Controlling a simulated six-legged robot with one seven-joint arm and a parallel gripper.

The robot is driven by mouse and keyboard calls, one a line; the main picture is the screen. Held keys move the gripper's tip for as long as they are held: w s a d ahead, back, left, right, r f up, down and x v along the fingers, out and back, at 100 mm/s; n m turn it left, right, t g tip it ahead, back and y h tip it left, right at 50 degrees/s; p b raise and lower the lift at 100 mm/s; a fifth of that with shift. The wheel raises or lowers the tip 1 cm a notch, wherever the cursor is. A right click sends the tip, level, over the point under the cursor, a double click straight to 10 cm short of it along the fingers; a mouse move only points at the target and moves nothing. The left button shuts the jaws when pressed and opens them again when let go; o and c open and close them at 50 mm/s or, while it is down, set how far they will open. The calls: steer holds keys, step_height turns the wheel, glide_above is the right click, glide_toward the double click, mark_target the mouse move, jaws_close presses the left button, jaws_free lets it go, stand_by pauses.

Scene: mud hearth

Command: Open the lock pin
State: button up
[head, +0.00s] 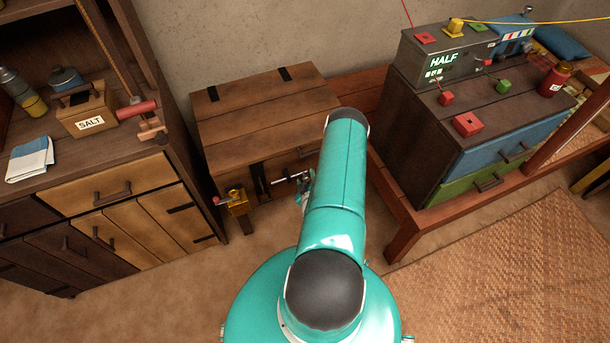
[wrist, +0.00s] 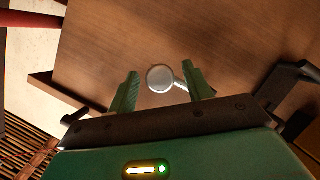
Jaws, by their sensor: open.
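The lock pin (head: 291,177) is a thin silver rod on the front of the wooden chest (head: 265,105), beside a dark upright strap. In the wrist view the pin's round silver end (wrist: 160,78) lies between the two green fingers of my gripper (wrist: 160,70), with a gap visible on each side. The fingers are open and hold nothing. In the head view my gripper (head: 307,188) is at the chest front, just right of the pin, mostly hidden by my teal arm. The chest lid is down.
A yellow block with a red handle (head: 237,201) is on the chest's front left. A wooden cabinet (head: 100,215) stands left, and a dark drawer unit (head: 425,140) on a low wooden platform stands right. A woven mat (head: 500,270) covers the right floor.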

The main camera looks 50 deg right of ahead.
steer(key=shift+x, duration=1.25)
steer(key=shift+f, duration=0.1)
jaws_close()
steer(key=w+a, duration=0.2)
steer(key=a, duration=0.1)
steer(key=w+a, duration=0.2)
steer(key=a, duration=0.1)
steer(key=w+a, duration=0.2)
steer(key=a, duration=0.2)
steer(key=shift+w+a, duration=0.15)
jaws_free()
